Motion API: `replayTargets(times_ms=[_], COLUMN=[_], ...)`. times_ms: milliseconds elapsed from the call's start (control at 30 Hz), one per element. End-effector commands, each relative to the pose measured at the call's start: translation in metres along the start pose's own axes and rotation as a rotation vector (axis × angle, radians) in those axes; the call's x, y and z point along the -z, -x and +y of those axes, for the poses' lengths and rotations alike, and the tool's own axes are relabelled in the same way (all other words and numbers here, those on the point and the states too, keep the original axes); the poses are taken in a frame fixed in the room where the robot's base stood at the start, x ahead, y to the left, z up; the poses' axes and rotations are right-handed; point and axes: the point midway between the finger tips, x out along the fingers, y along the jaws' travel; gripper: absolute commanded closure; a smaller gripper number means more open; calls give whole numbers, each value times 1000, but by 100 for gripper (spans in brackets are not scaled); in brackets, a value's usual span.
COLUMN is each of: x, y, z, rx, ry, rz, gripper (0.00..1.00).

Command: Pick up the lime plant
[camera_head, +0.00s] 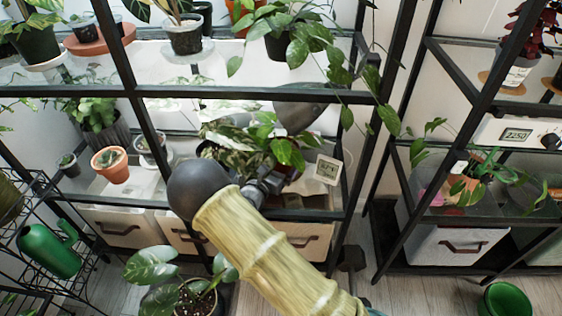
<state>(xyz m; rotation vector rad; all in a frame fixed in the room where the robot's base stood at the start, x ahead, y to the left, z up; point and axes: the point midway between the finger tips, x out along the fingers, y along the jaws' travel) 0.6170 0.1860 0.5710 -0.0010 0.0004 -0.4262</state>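A leafy plant with bright green leaves (282,151) and paler variegated leaves beside it is on the middle shelf of the central rack. I cannot tell for sure which plant is the lime plant; this one is closest to my gripper. My gripper (266,187) is a grey mechanism at the lower front of these leaves, just past the dark round joint of my arm. Its fingertips are hidden by leaves and my arm, so I cannot see whether it touches or holds anything. The plant's pot is mostly hidden.
Black rack posts and glass shelf edges (230,92) surround the arm. A small white display (327,170) is right of the leaves. A terracotta pot (110,165) stands left. A potted plant (195,298) is on the floor in front, a green watering can (48,250) at left.

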Motion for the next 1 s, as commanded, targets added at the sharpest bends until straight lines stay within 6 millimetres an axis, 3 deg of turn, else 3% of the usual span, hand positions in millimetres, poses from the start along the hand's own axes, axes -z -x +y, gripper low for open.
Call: replayTargets(times_ms=[400,600,1000], x=[0,0,-7], y=[0,0,2], z=[0,0,0], rx=[0,0,0], ry=[-1,-1,-2], rz=[0,0,-2], gripper=[0,39,42])
